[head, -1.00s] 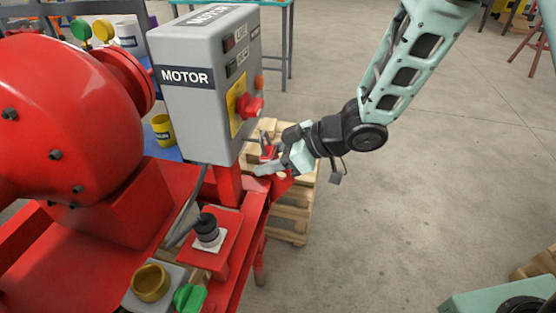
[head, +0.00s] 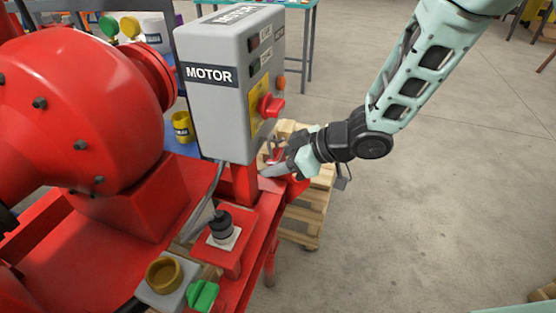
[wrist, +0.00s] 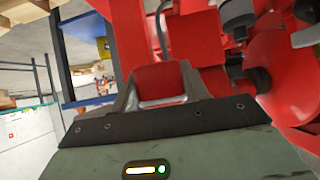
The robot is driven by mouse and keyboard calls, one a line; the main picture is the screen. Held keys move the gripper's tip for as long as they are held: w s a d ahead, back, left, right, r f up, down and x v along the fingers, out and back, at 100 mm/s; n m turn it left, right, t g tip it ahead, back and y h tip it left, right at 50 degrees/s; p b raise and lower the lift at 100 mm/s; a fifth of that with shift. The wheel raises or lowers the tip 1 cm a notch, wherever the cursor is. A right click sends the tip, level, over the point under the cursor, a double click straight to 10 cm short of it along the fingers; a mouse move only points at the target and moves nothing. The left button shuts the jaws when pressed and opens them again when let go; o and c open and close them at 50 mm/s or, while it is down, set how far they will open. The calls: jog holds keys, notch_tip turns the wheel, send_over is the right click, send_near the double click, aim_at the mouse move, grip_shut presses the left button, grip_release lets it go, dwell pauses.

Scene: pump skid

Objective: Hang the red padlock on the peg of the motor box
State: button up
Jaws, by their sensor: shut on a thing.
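The grey motor box (head: 215,118) stands on a red post in the head view, with a MOTOR label and a red rotary switch (head: 271,106) on a yellow plate on its right face. My gripper (head: 272,163) is just below and right of the box's lower edge. In the wrist view the red padlock (wrist: 158,82) sits between my grey fingers, which are shut on it. In the head view only a small bit of red shows at the fingers.
The red skid frame (head: 262,225) runs below my gripper. A black knob (head: 221,223), a brass ring (head: 164,273) and a green handle (head: 202,295) are at its front. A wooden pallet (head: 305,215) lies beyond. The floor to the right is clear.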

jog(key=o, duration=1.1)
jog(key=shift+o, duration=0.2)
jog(key=s+d+r+m+t+h+p, duration=0.2)
jog(key=s+d+r+h+p, duration=0.15)
jog(key=d+r+p, duration=0.75)
jog(key=s+r+m+g+h+p, duration=0.1)
jog(key=s+r+g+h, duration=0.1)
jog(key=s, duration=0.5)
jog(key=s+d+r+m+g+h, duration=0.1)
jog(key=s+r+m+g+h, duration=0.1)
jog(key=s+r, duration=0.3)
jog(key=s+d+r+m+g+h+p, duration=0.1)
jog(key=s+r+h, duration=0.1)
jog(key=s, duration=0.7)
jog(key=shift+r+g+p, duration=0.3)
jog(key=shift+r+g, duration=0.1)
jog(key=shift+r, duration=0.45)
